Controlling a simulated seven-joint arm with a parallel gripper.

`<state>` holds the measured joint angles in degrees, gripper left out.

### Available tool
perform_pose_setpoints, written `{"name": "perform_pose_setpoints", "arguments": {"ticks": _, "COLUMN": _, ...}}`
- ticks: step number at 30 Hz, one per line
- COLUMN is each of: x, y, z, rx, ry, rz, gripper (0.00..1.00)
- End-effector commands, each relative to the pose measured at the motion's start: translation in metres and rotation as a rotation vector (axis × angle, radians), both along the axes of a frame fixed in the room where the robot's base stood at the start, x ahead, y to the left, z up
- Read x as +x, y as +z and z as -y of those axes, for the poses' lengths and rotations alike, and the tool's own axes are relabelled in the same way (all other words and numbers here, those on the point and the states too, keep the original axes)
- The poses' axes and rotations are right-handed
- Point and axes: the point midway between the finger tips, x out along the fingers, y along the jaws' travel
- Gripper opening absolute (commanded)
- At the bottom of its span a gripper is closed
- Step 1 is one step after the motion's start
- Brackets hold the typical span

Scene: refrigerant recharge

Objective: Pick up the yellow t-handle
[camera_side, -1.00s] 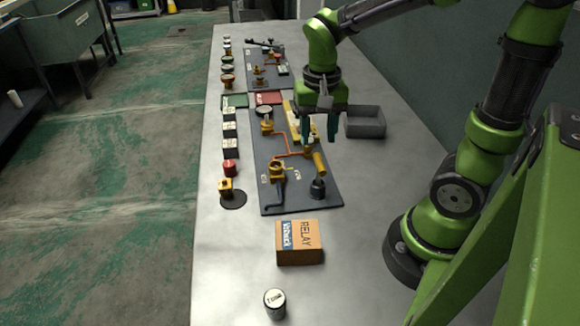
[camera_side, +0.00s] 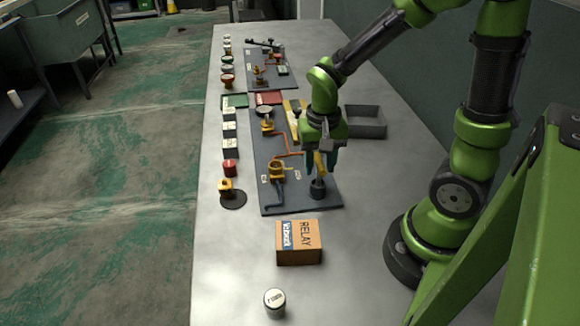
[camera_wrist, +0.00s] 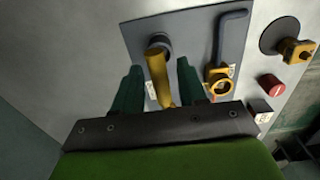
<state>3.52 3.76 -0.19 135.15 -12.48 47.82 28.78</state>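The yellow t-handle (camera_side: 320,166) is probably the yellow bar by a dark round post (camera_side: 318,189) at the near right of the grey panel (camera_side: 297,202). In the wrist view the yellow bar (camera_wrist: 158,76) runs from the dark post toward my palm, between my two green fingers. My gripper (camera_wrist: 159,66) is open, with a gap on each side of the bar. In the side view my gripper (camera_side: 322,165) points down over the bar and partly hides it.
A yellow ring fitting (camera_side: 277,171) and a blue-grey lever (camera_side: 279,196) are left of my gripper. A relay box (camera_side: 299,243) stands in front of the panel. A grey tray (camera_side: 366,122) is behind right.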

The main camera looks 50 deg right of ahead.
Motion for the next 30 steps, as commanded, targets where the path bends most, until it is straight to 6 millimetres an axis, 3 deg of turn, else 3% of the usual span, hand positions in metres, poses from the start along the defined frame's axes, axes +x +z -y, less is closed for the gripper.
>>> {"name": "perform_pose_setpoints", "arguments": {"ticks": 1, "x": 0.0, "y": 0.0, "z": 0.0, "rx": 0.0, "ry": 0.0, "rz": 0.0, "gripper": 0.33}}
{"name": "perform_pose_setpoints", "arguments": {"ticks": 8, "x": 0.0, "y": 0.0, "z": 0.0, "rx": 0.0, "ry": 0.001, "rz": 0.0, "gripper": 0.0}}
{"name": "perform_pose_setpoints", "arguments": {"ticks": 19, "x": 0.001, "y": 0.007, "z": 0.0, "rx": -0.001, "ry": 0.001, "rz": 0.004, "gripper": 0.0}}
{"name": "perform_pose_setpoints", "arguments": {"ticks": 30, "x": 0.001, "y": 0.076, "z": 0.0, "rx": -0.001, "ry": 0.001, "rz": 0.007, "gripper": 0.0}}
